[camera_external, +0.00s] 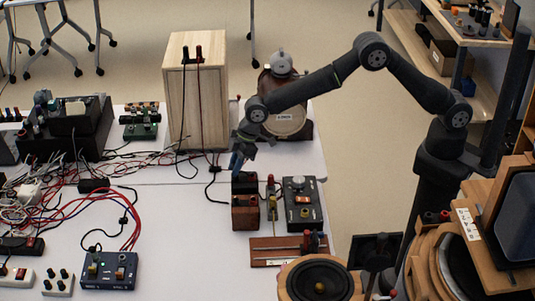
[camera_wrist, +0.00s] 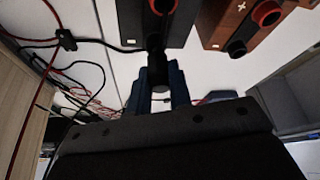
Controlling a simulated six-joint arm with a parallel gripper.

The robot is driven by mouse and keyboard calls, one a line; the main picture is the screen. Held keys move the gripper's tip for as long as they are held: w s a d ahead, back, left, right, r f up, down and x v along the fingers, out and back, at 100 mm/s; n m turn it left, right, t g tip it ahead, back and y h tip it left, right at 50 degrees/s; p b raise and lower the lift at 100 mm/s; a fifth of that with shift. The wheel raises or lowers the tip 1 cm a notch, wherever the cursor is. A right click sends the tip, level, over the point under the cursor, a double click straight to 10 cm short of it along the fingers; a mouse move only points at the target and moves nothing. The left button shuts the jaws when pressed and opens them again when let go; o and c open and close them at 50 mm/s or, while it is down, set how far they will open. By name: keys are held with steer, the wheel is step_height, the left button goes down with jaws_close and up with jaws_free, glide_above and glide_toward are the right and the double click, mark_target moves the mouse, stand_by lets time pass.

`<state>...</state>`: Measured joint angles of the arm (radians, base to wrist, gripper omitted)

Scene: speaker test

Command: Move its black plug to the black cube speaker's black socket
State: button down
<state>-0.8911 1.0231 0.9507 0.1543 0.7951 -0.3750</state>
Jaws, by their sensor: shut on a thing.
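My gripper (camera_external: 238,163) is shut on a black plug, with its blue fingers on either side of the plug (camera_wrist: 157,73) in the wrist view. The black cube speaker (camera_external: 245,181) is just below and beside my gripper; its face (camera_wrist: 182,20) is at the top of the wrist view. It has a red-ringed socket (camera_wrist: 161,5) and a black socket (camera_wrist: 154,41). The plug's tip lines up with the black socket and appears to meet it; I cannot tell how deep it sits. A black cable (camera_wrist: 108,45) runs left from near the plug.
A reddish-brown cube speaker (camera_external: 245,213) stands in front of the black one, with its own red (camera_wrist: 267,13) and black (camera_wrist: 237,48) sockets. A grey switch box (camera_external: 302,203) stands right. A tall wooden speaker (camera_external: 196,90) is behind. Cables spread over the table's left.

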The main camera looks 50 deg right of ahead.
steer(key=shift+f, duration=0.55)
stand_by(0.9)
steer(key=c, duration=1.2)
jaws_free()
steer(key=shift+c, duration=0.2)
steer(key=shift+r, duration=3.8)
steer(key=shift+f, duration=0.1)
step_height(320, 180, down, 7)
steer(key=shift+f, duration=0.2)
